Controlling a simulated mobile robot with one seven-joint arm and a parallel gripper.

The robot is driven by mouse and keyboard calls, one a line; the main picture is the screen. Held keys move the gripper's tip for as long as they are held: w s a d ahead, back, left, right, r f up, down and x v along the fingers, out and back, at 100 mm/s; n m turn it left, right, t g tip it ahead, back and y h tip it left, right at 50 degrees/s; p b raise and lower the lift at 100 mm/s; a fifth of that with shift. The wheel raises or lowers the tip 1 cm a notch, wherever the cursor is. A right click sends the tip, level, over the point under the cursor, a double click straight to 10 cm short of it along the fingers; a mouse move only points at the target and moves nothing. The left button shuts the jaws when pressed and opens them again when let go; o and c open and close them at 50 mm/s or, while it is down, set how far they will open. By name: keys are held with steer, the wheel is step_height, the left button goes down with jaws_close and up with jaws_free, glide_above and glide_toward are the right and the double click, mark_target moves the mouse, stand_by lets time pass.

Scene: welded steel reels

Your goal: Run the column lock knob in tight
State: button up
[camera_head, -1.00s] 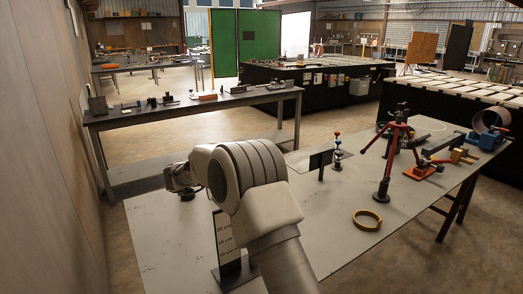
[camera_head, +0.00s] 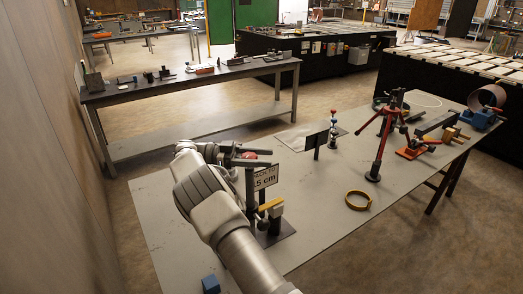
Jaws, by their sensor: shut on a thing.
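A dark upright column (camera_head: 250,192) stands on a black base plate (camera_head: 274,236) on the near table. My gripper (camera_head: 258,157) is at the column's top, its two dark fingers reaching right. A small red knob (camera_head: 250,154) shows between the fingers, and they are shut on it. The fingers hide part of the knob, so I cannot tell how far in it sits. A block with a yellow-brown part (camera_head: 272,207) sits low beside the column.
A blue block (camera_head: 210,284) lies at the table's near left. The table between column and ring is clear. A wall (camera_head: 40,160) runs along the left.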

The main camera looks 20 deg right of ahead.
steer(key=shift+s+f+g, duration=0.15)
steer(key=shift+f+g, duration=0.05)
steer(key=shift+g, duration=0.1)
stand_by(0.4)
steer(key=o, duration=1.4)
steer(key=shift+d+r, duration=0.1)
steer(key=shift+d, duration=0.05)
steer(key=shift+r, duration=0.1)
steer(key=shift+m, duration=0.3)
steer(key=s+d+r, duration=0.2)
steer(key=d+r, duration=0.1)
steer(key=s+d+r+b, duration=0.1)
steer(key=s+d+r, duration=0.1)
steer(key=d+r, duration=0.1)
steer(key=s+d+r+b, duration=0.1)
steer(key=s+d+r, duration=0.1)
steer(key=r, duration=0.3)
steer(key=shift+x, duration=0.9)
steer(key=shift+w, duration=0.1)
steer(key=shift+c, duration=0.2)
